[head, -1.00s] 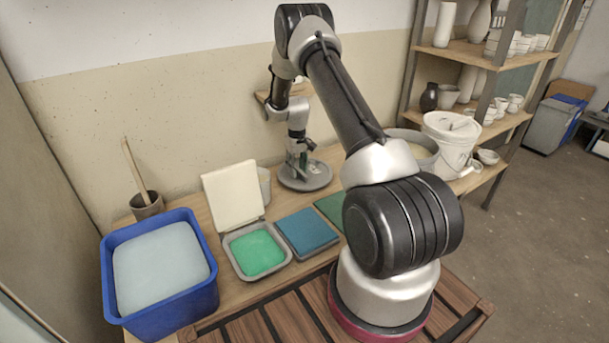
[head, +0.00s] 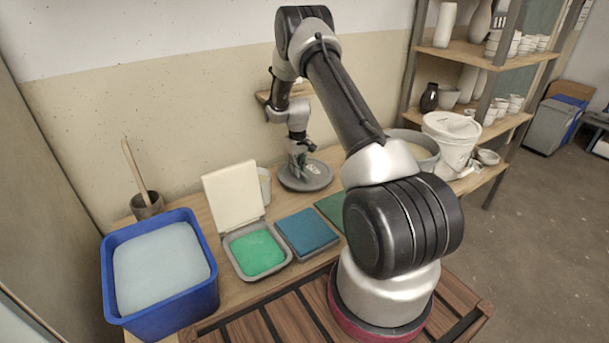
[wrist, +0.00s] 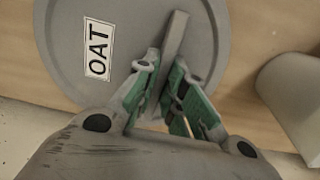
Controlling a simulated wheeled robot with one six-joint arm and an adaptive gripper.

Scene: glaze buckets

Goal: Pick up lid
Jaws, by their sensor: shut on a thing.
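The lid (head: 318,179) is a round grey disc at the back of the wooden table, near the wall. In the wrist view the lid (wrist: 65,45) carries a white label reading "OAT" and a raised bar handle (wrist: 176,40). My gripper (head: 301,166) is above the lid, pointing down. In the wrist view my gripper (wrist: 168,88) has its green-padded fingers shut on the bar handle, one on each side. I cannot tell whether the lid rests on the table or is slightly clear of it.
A blue tub (head: 205,290) of pale glaze stands front left. An open tray of green glaze (head: 229,255) and a blue-topped tray (head: 306,232) lie in front of the lid. A wide grey bucket (head: 428,160) and a white bucket (head: 452,145) stand to the right.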

